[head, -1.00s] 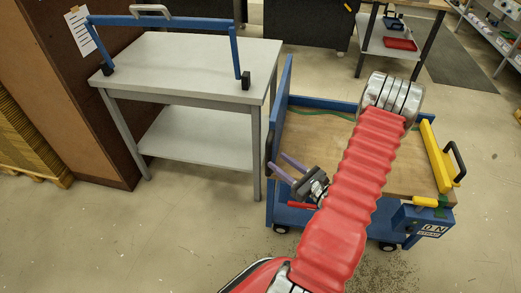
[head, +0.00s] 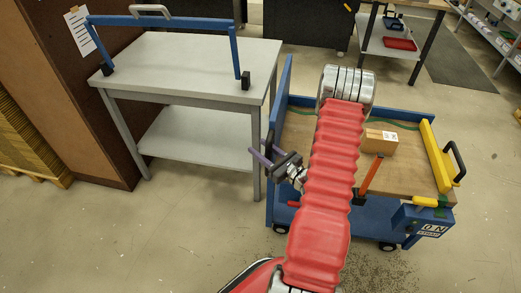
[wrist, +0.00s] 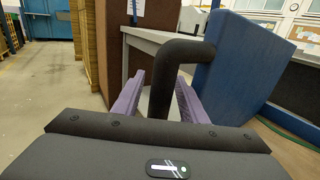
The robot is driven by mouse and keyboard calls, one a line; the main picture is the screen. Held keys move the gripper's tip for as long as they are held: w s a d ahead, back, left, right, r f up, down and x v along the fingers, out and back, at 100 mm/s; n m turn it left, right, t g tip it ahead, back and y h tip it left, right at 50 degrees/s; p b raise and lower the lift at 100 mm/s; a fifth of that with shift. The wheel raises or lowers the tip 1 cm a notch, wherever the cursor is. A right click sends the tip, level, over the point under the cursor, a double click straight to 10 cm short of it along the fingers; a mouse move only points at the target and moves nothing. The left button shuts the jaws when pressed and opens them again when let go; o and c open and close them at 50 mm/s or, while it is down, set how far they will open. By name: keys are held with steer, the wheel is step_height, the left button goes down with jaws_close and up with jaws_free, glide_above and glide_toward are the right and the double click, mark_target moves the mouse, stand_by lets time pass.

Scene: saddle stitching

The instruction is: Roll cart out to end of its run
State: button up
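The blue cart (head: 385,210) has a wooden deck and stands on small wheels right of the grey table. Its tall blue end panel (head: 283,95) carries a black handle (head: 269,150) on the table side. In the wrist view the black handle (wrist: 166,85) rises between the two purple fingers of my gripper (wrist: 160,98), in front of the blue panel (wrist: 235,65). The fingers are spread on either side of the bar, and I see no clear grip on it. In the head view my gripper (head: 262,149) is at the handle, and my red arm hides part of the deck.
A grey table (head: 190,65) with a blue frame (head: 165,22) on top stands close to the cart's left. A cardboard box (head: 379,141) and an orange lever (head: 370,175) are on the cart. A yellow bar (head: 435,155) with another black handle is at its right end. Floor in front is clear.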

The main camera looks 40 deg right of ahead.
steer(key=shift+c, duration=0.6)
jaws_close()
steer(key=shift+s, duration=0.1)
